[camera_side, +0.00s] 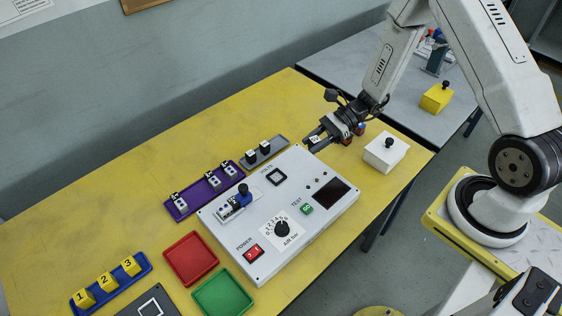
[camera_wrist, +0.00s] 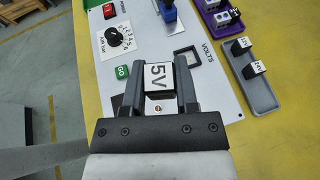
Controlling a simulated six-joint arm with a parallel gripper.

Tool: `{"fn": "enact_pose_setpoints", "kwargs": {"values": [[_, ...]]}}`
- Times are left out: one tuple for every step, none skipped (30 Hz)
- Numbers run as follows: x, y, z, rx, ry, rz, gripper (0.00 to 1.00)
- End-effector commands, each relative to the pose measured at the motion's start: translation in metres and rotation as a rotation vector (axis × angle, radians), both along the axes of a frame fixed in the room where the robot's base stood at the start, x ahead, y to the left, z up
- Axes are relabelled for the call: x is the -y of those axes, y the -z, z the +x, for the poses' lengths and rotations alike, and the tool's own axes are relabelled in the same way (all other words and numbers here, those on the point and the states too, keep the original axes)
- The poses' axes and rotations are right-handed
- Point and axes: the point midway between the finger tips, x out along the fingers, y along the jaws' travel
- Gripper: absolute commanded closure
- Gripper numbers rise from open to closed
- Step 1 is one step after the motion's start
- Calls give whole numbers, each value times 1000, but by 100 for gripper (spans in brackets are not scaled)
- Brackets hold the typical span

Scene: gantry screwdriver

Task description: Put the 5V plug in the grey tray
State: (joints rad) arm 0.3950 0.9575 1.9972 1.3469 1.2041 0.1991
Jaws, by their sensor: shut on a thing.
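My gripper (camera_side: 317,139) is shut on the 5V plug (camera_wrist: 159,78), a small dark block with a white "5V" label on top; the plug also shows in the side view (camera_side: 314,139). In the wrist view the gripper's two fingers (camera_wrist: 160,62) press on either side of it. The gripper holds the plug above the far right end of the white panel. The grey tray (camera_side: 280,142) lies beyond the panel's back edge, to the gripper's left in the side view. It holds two black plugs with white labels. In the wrist view the tray (camera_wrist: 263,99) is at the right.
The white panel (camera_side: 328,213) has an empty-looking VOLTS socket (camera_side: 277,177), a dial (camera_side: 282,228) and a blue-handled part (camera_side: 238,202). A purple rack (camera_side: 181,209) stands beside the grey tray. A white box with a black knob (camera_side: 386,153) is right of the gripper.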

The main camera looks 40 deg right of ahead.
Motion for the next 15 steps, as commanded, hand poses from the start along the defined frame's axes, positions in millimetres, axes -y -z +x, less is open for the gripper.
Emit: {"fn": "enact_pose_setpoints", "kwargs": {"values": [[9, 3, 10, 2, 34, 1, 100], [13, 5, 15, 1, 53, 2, 100], [19, 6, 21, 2, 75, 2, 100], [23, 7, 25, 2, 90, 3, 100], [26, 8, 29, 2, 103, 3, 100], [30, 9, 33, 2, 118, 6, 100], [32, 10, 36, 2, 128, 5, 100], [34, 10, 38, 3, 135, 6, 100], [36, 10, 40, 2, 142, 7, 100], [37, 11, 41, 3, 146, 7, 100], [37, 11, 41, 3, 148, 7, 100], [38, 11, 42, 3, 151, 7, 100], [38, 11, 42, 3, 151, 7, 100], [38, 11, 42, 3, 151, 7, 100], [38, 11, 42, 2, 150, 7, 100]]}}
